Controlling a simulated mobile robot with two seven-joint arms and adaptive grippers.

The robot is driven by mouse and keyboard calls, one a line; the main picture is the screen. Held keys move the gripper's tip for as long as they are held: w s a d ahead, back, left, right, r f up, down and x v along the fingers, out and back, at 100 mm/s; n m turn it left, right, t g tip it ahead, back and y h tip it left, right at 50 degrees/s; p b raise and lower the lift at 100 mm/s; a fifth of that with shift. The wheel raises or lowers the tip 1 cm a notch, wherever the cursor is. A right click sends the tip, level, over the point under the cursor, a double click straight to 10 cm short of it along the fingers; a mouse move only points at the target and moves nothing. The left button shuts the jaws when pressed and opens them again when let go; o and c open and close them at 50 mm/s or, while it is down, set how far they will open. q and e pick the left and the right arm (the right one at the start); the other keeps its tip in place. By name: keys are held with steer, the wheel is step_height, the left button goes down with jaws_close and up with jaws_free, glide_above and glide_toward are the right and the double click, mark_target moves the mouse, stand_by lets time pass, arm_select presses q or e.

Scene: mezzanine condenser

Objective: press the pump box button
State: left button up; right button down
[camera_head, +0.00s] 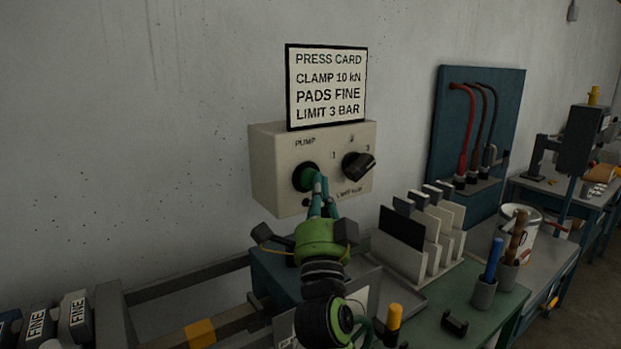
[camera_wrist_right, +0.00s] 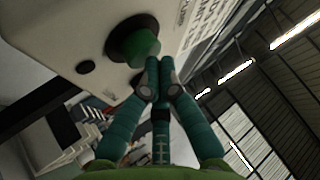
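The pump box (camera_head: 270,158) is a cream box on the wall with the word PUMP above a round green button (camera_head: 303,178) in a dark collar. A black knob (camera_head: 358,166) sits to the button's right. My right gripper (camera_head: 319,179) has its teal fingers together and empty, with the tips at the button's right edge, partly overlapping it. In the right wrist view the green button (camera_wrist_right: 135,42) is just beyond the closed fingertips (camera_wrist_right: 160,75); I cannot tell whether they touch it. My left gripper is not in view.
A PRESS CARD sign (camera_head: 326,87) hangs above the box. The wall left of the box is clear.

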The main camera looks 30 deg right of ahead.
steer(key=shift+s, duration=0.75)
steer(key=s, duration=0.6)
steer(key=shift+d, duration=0.25)
